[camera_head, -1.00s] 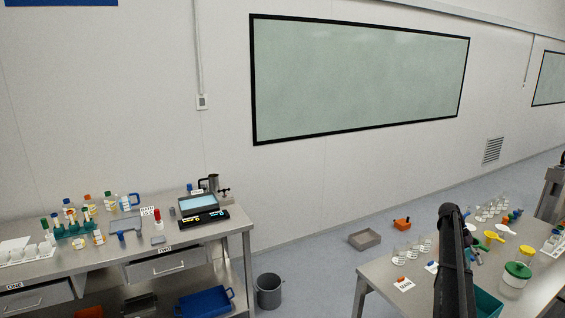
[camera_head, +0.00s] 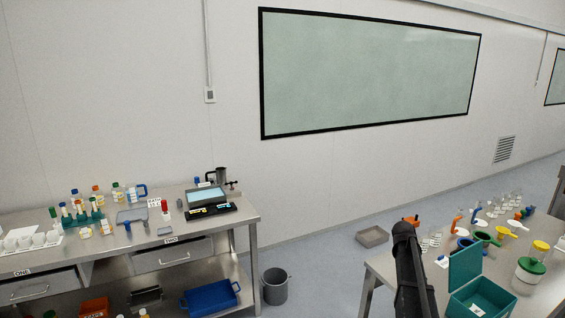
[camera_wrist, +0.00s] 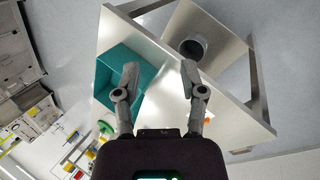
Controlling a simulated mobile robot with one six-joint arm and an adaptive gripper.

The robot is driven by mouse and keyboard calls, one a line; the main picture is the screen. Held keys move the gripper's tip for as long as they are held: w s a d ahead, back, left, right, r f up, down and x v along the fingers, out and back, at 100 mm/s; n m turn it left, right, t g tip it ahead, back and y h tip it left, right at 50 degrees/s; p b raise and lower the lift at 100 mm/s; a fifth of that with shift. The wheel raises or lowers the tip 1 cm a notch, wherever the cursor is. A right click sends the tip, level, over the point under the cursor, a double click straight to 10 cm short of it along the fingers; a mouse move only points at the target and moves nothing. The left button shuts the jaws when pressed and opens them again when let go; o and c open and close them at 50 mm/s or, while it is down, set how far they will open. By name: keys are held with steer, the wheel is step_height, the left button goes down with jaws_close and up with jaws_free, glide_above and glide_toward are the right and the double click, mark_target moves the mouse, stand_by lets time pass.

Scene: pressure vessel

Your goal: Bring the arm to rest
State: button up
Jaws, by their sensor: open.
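My gripper (camera_wrist: 160,78) is in the wrist view, its two grey fingers spread apart with nothing between them. It is over a steel table (camera_wrist: 225,115), near a teal open box (camera_wrist: 112,72) at its left finger. In the head view my dark arm rises in front of the right-hand table (camera_head: 378,265), beside the same teal box (camera_head: 480,300). The gripper's fingers cannot be made out in the head view.
A jar with a green lid (camera_head: 530,272), funnels and beakers crowd the right table. A left bench (camera_head: 240,222) holds bottles and a scale (camera_head: 208,205). A grey bin (camera_head: 275,287) and a tray (camera_head: 372,236) are on the floor. Open floor lies between the tables.

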steer(key=s+a+f+n+t+y+b, duration=0.1)
steer(key=s+a+f+n+b, duration=0.1)
steer(key=s+a, duration=0.3)
steer(key=s+a+f+n+t+y+b, duration=0.1)
steer(key=s+a, duration=0.5)
steer(key=a, duration=0.8)
steer(key=s+a+f+n+t+y+b, duration=0.1)
steer(key=s+a+f+n+t+b, duration=0.1)
steer(key=s+a+f, duration=0.4)
steer(key=a+n+b, duration=0.1)
steer(key=a+n, duration=0.1)
steer(key=a, duration=0.2)
steer(key=shift+s+f+b, duration=0.15)
steer(key=shift+f+b, duration=0.05)
steer(key=shift+b, duration=0.1)
steer(key=shift+a, duration=0.15)
